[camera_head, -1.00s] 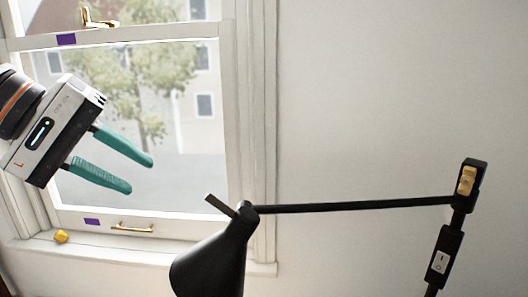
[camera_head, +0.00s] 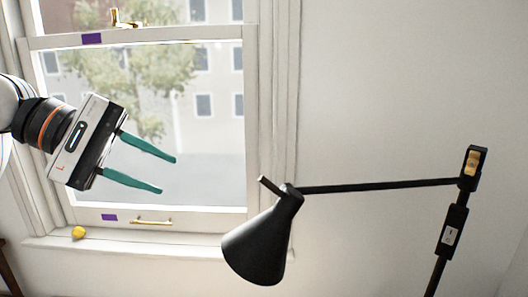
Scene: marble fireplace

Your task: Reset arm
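My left gripper (camera_head: 168,175) comes in from the left in the head view. Its two teal fingers are apart with nothing between them, in front of the window (camera_head: 200,120). The fingers point right and slightly down. My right gripper is not in view.
A black lamp (camera_head: 262,245) with a long thin arm stands to the right of my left gripper. A small yellow object (camera_head: 78,232) lies on the window sill (camera_head: 190,247). The window has a brass handle (camera_head: 152,221). Plain wall (camera_head: 390,90) fills the right side.

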